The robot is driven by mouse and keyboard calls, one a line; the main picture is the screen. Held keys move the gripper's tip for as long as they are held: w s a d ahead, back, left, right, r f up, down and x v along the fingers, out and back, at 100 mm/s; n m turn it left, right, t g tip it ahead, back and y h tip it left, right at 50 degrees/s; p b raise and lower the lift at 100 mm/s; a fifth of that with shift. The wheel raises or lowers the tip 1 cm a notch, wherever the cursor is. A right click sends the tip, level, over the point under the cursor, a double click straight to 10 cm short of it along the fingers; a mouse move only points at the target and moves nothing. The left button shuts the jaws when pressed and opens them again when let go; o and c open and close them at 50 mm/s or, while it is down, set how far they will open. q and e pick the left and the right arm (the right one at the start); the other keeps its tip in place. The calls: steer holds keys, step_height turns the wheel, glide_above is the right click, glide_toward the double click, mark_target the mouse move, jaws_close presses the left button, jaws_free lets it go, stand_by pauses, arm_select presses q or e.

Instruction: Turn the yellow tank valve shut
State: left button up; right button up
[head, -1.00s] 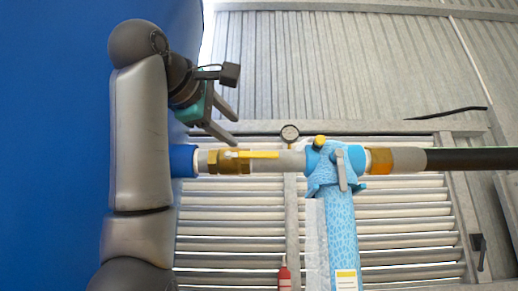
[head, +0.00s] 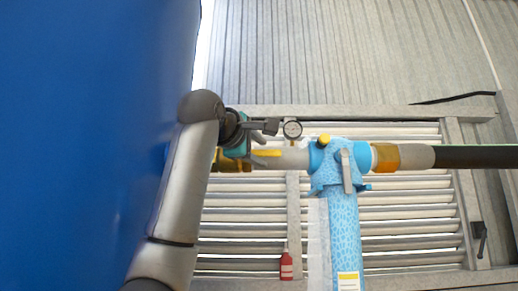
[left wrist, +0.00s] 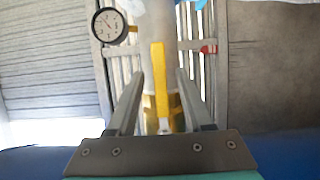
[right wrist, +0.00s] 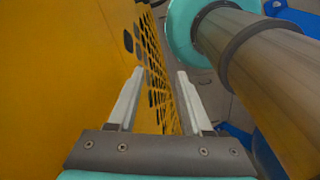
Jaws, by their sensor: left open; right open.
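The yellow tank valve handle (head: 266,153) lies along the pipe, pointing right from the brass valve body (head: 232,166) beside the blue tank. In the left wrist view the handle (left wrist: 161,82) stands lengthwise between the two fingers, with the brass body (left wrist: 150,120) behind it. My left gripper (head: 270,158) is at the valve, open, its fingers on either side of the handle with gaps to both; I cannot tell the depth exactly. My arm hides part of the valve body in the head view. My right gripper (right wrist: 157,75) is open and empty, away from the valve near a yellow perforated panel.
The blue tank (head: 90,130) fills the left. A pressure gauge (head: 292,129) stands just above the pipe. A light blue filter housing (head: 340,200) with a grey lever (head: 346,170) is to the right. A red bottle (head: 286,266) is below.

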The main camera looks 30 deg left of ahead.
arm_select(q)
jaws_close()
stand_by(1.4)
